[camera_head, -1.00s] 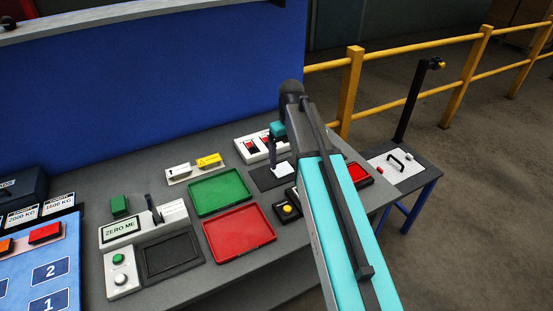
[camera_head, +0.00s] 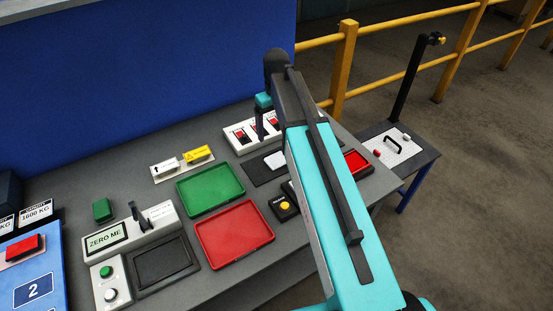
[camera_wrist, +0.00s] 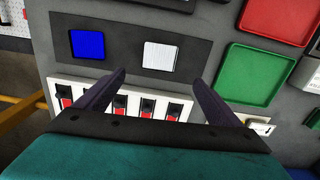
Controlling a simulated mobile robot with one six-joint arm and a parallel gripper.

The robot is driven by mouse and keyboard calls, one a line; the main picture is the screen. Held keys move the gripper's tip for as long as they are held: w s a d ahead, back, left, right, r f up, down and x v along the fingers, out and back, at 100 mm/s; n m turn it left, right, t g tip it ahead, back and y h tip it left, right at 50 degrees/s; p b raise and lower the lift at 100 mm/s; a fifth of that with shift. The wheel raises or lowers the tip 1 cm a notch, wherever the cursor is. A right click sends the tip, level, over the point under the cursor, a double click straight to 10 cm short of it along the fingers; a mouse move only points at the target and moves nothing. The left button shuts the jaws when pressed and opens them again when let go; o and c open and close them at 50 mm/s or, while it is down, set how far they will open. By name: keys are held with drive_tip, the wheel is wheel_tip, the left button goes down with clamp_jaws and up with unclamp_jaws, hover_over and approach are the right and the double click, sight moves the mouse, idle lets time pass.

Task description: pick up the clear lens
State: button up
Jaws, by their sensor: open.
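A white, ribbed-looking square (camera_wrist: 160,56) lies on a dark mat (camera_wrist: 123,50) in the wrist view; it is probably the clear lens. It also shows as a pale patch (camera_head: 274,160) on the mat in the head view. A blue square (camera_wrist: 88,44) lies on the same mat to its left. My gripper (camera_wrist: 159,77) is open and empty, its fingers spread either side below the white square in the picture. In the head view my gripper (camera_head: 260,128) hangs over the switch panel, behind the mat. My arm hides the mat's right part there.
The white switch panel (camera_head: 237,138) with red switches borders the mat. A green tray (camera_head: 210,188), red tray (camera_head: 234,234) and yellow button box (camera_head: 284,207) are close by. A blue wall panel (camera_head: 130,90) stands behind the bench. Yellow railing (camera_head: 346,60) runs beyond it.

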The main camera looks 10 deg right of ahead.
drive_tip(key=shift+f, duration=0.1)
drive_tip(key=b, duration=0.5)
hover_over(277, 158)
drive_tip(key=shift+f, duration=4.2)
drive_tip(key=shift+f, duration=0.1)
drive_tip(key=shift+f+b, duration=1.9)
drive_tip(key=shift+f, duration=0.65)
drive_tip(key=c, duration=1.1)
drive_tip(key=shift+r, duration=0.15)
drive_tip(key=shift+c, duration=0.2)
wheel_tip(277, 158, up, 10)
drive_tip(key=b, duration=0.2)
drive_tip(key=shift+b, duration=0.35)
